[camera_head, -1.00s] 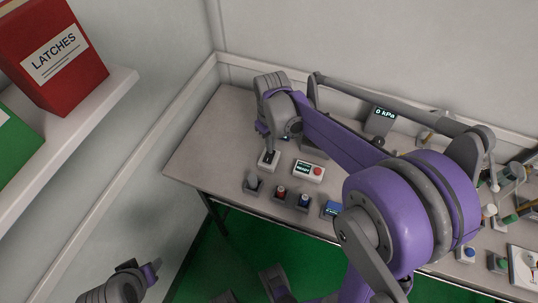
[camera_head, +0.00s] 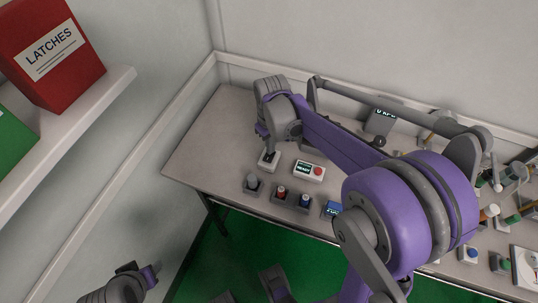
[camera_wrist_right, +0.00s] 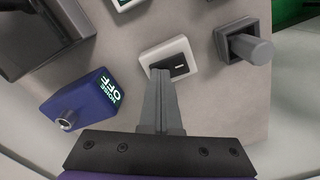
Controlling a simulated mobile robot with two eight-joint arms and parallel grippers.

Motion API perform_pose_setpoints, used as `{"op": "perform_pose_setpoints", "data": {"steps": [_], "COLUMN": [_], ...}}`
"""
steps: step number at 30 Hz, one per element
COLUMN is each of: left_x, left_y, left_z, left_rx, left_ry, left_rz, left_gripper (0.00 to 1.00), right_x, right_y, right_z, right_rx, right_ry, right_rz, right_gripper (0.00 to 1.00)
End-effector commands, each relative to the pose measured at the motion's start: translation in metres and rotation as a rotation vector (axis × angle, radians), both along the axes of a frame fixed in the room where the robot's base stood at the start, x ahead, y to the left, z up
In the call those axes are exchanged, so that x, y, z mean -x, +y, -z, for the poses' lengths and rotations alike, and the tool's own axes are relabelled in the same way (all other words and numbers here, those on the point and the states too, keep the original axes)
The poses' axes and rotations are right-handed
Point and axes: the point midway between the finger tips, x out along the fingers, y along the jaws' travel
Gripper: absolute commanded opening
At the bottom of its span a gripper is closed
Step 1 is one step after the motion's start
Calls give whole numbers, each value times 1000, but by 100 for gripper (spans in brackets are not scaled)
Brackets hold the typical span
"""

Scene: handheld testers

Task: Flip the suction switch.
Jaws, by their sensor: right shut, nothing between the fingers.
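A small white switch box (camera_head: 266,165) with a black rocker in its top sits near the front left of the table; no label on it is readable. In the right wrist view the same switch (camera_wrist_right: 178,52) lies just beyond the fingertips. My right gripper (camera_head: 270,153) points down over it, shut and empty. In the wrist view its fingertips (camera_wrist_right: 161,73) overlap the near left end of the rocker; I cannot tell whether they touch. A grey and purple part of my left arm shows at the lower left, without visible fingers.
A blue box reading NOISE OFF (camera_wrist_right: 85,103) and a grey post on a square base (camera_wrist_right: 247,46) flank the switch. A white panel with a red button (camera_head: 309,171) stands to its right. Red-topped and blue-topped controls (camera_head: 304,202) line the front edge. The table's left end is clear.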

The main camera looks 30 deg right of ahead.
Motion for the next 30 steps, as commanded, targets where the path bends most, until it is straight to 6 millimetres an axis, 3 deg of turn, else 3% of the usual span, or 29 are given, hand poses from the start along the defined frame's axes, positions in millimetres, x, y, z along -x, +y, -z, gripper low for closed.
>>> {"op": "perform_pose_setpoints", "data": {"steps": [5,30], "left_x": [0,-8], "left_y": [0,0], "left_z": [-4,-53], "left_rx": [0,0], "left_ry": [-1,-18], "left_rz": [0,0], "left_gripper": [50,50], "right_x": [1,0], "right_y": [0,0], "right_z": [-4,-70], "right_rx": [0,0], "right_ry": [1,0], "right_rz": [0,0], "right_gripper": [0,0]}}
